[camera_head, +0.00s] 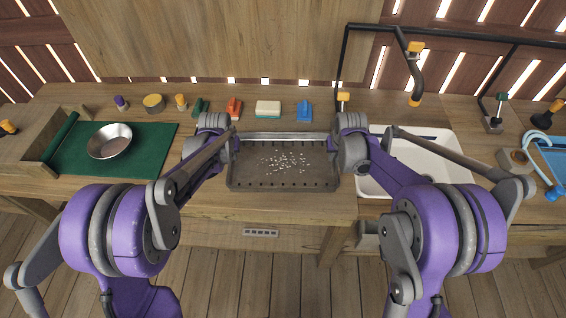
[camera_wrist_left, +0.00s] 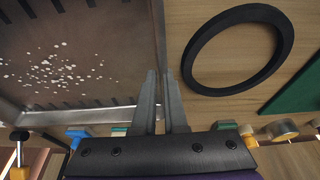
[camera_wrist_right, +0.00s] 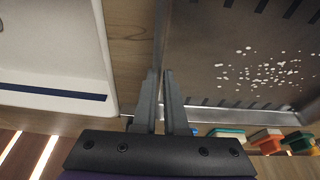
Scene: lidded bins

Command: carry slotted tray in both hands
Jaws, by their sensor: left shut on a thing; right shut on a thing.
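The slotted tray (camera_head: 283,183) is a grey-brown metal tray with a row of slots along its edges and white bits scattered on its floor. It is between my two arms in the head view. My left gripper (camera_wrist_left: 162,88) is shut on the tray's side wall, with one finger on each side of it. My right gripper (camera_wrist_right: 163,88) is shut on the opposite side wall in the same way. In the head view both grippers' fingertips are hidden behind my wrists. I cannot tell whether the tray touches the worktop.
A white sink (camera_head: 400,178) lies right of the tray. A green mat (camera_head: 150,150) with a metal bowl (camera_head: 110,141) lies left. A black ring (camera_wrist_left: 238,50) lies beside the tray. A sponge (camera_head: 268,108), orange brush (camera_head: 234,108) and blue item (camera_head: 305,111) stand behind it.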

